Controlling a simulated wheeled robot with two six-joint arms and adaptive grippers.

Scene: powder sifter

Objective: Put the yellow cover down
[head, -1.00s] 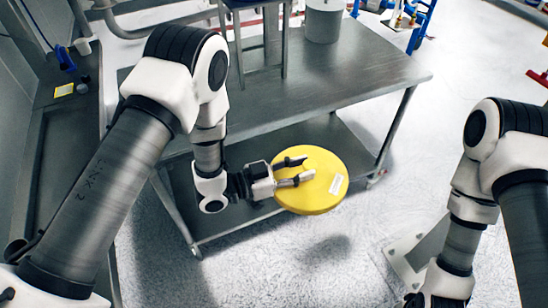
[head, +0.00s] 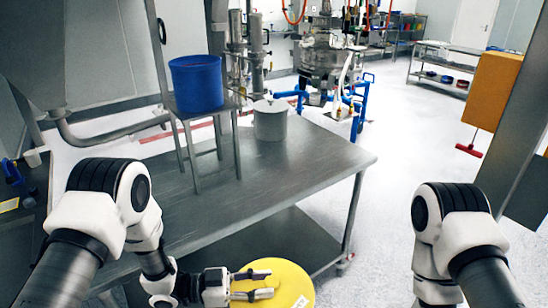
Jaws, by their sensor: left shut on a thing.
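The yellow cover (head: 293,272) is a flat round disc with a small white label, low in the head view and cut off by the bottom edge. My left gripper (head: 271,284) is shut on it, with its two fingers reaching over the cover from the left. The cover is in front of the steel table (head: 318,163), lower in the picture than the tabletop. Whether anything touches the cover from below is hidden. My right arm shows at the right, but its gripper is out of the picture.
A grey-white pot (head: 270,121) stands on the tabletop near its back edge. A blue bucket (head: 196,86) sits on a steel stand at the table's left. The table's front right top is bare. A lower shelf (head: 295,237) is under it. Open floor lies to the right.

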